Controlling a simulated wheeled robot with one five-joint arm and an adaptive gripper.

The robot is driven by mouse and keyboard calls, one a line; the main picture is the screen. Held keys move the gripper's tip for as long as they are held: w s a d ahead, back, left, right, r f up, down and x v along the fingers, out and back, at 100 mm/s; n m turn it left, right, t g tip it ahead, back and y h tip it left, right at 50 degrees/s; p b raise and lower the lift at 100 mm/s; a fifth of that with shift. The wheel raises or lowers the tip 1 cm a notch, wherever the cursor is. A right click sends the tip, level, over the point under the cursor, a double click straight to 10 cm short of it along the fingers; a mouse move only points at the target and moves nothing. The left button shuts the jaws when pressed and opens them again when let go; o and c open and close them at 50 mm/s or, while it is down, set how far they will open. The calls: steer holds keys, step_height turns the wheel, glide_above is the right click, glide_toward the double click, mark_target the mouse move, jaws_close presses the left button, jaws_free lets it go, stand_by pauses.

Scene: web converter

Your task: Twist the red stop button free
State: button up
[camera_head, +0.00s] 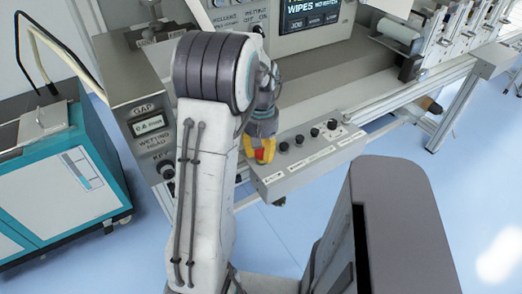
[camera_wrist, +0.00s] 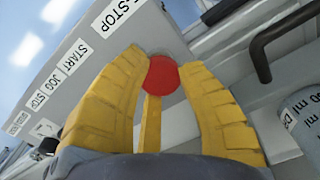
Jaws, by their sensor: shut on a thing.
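The red stop button (camera_wrist: 162,75) sits on the grey control box under the "STOP" label, in the wrist view. My gripper (camera_wrist: 160,68) has yellow fingers, shut on the button with a fingertip on either side of it. In the head view my gripper (camera_head: 262,152) is at the left end of the control box (camera_head: 300,170), with a bit of the red button (camera_head: 259,154) showing between the fingers. The fingers hide part of the button and its base.
Several black knobs (camera_head: 315,132) line the control box to the right of the button. A black handle (camera_wrist: 262,50) and a labelled cylinder (camera_wrist: 303,120) are close to the right finger in the wrist view. A teal cabinet (camera_head: 100,165) stands at the left. Blue floor is open in front.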

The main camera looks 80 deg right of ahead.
mark_target(261, 151)
steer(key=shift+m, duration=3.4)
steer(key=o, duration=1.2)
steer(key=shift+o, duration=0.2)
step_height(261, 151, up, 12)
